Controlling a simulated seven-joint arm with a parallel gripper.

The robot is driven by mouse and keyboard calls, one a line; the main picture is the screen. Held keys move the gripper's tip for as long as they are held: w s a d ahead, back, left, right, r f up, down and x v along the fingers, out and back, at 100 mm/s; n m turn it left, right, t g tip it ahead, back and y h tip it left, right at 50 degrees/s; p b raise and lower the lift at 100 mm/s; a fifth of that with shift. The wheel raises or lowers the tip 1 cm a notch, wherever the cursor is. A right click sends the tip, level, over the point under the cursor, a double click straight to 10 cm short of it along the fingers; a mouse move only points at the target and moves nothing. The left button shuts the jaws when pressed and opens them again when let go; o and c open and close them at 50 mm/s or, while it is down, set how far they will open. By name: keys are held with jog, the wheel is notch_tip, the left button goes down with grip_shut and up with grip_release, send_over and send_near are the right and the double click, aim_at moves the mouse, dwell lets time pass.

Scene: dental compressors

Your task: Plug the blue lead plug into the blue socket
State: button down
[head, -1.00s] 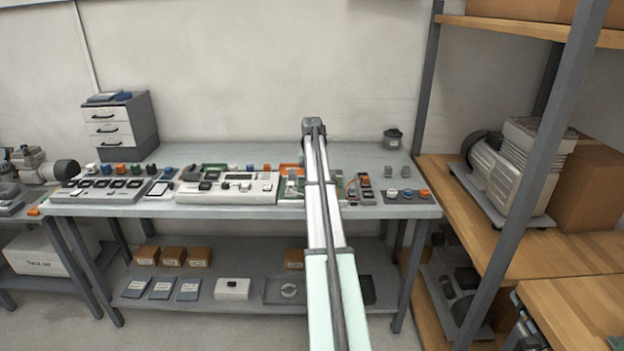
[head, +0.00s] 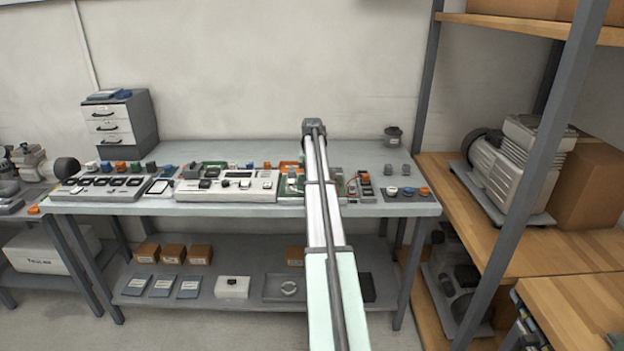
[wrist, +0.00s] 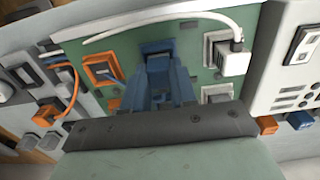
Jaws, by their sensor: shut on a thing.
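In the wrist view, my gripper (wrist: 163,92) is shut on the blue lead plug (wrist: 158,66), just in front of the green board. The blue socket (wrist: 155,47) shows as a dark blue frame right behind the plug. The plug is lined up with the socket and very close to it or touching; I cannot tell whether it is seated. The fingers and plug cover most of the socket opening. In the head view, my arm hides the gripper, the plug and the socket.
On the green board (wrist: 195,62), an orange socket (wrist: 103,69) sits to the left and a white plug (wrist: 230,55) to the right. A white lead arches above. A white panel (wrist: 292,60) stands at the right. Loose orange (wrist: 267,124) and blue (wrist: 299,120) pieces lie nearby.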

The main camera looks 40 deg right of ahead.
jog(key=shift+f, duration=0.2)
jog(key=c, duration=0.5)
grip_release()
jog(key=shift+r, duration=0.1)
jog(key=shift+r, duration=3.45)
